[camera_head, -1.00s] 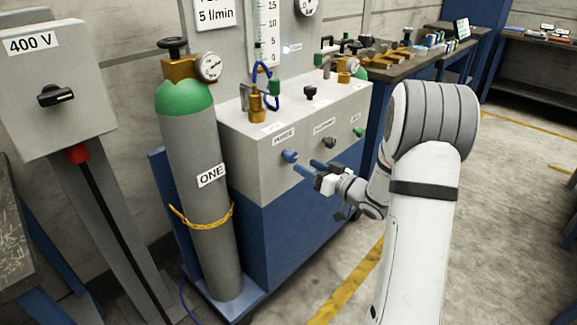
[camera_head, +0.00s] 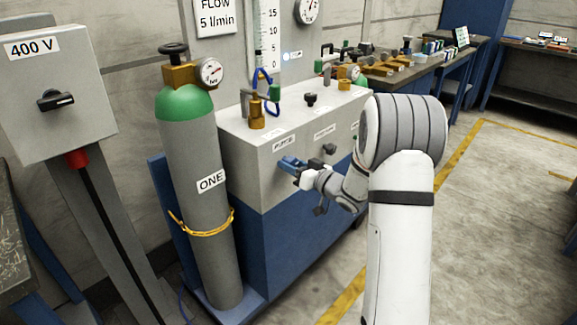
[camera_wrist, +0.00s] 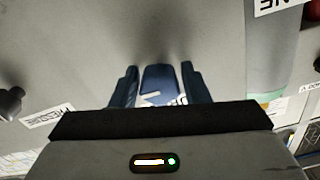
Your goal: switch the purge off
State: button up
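The blue purge knob (camera_wrist: 158,84) with a white mark sits on the sloped grey panel, below the PURGE label (camera_head: 284,143). In the wrist view it lies between the two dark blue fingers of my gripper (camera_wrist: 160,86). A narrow gap shows on each side of the knob, so the fingers are open around it. In the head view my gripper (camera_head: 291,163) is at the panel front, and its blue fingers hide most of the knob. The lower part of the knob is cut off by my gripper's body in the wrist view.
A dark knob (camera_head: 330,149) is right of the purge knob. A grey cylinder marked ONE (camera_head: 205,215) with a green shoulder stands close on the left. Valves and blue tubing (camera_head: 262,95) rise from the panel top. Open floor (camera_head: 500,210) lies to the right.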

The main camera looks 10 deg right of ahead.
jog(key=c, duration=0.6)
jog(key=shift+o, duration=0.5)
jog(key=shift+a, duration=0.4)
jog(key=shift+d+f, duration=0.1)
jog(key=shift+d, duration=0.05)
jog(key=shift+c, duration=0.6)
jog(key=shift+d+f+n+b, duration=0.2)
jog(key=shift+n+b, duration=1)
jog(key=shift+b, duration=0.1)
jog(key=n+b, duration=0.5)
jog(key=shift+w+d, duration=0.1)
jog(key=shift+d, duration=0.05)
jog(key=n+b, duration=0.5)
jog(key=shift+n, duration=0.4)
jog(key=n+b, duration=0.4)
jog(key=shift+r+n, duration=0.15)
jog(key=shift+n, duration=0.15)
jog(key=shift+b, duration=0.3)
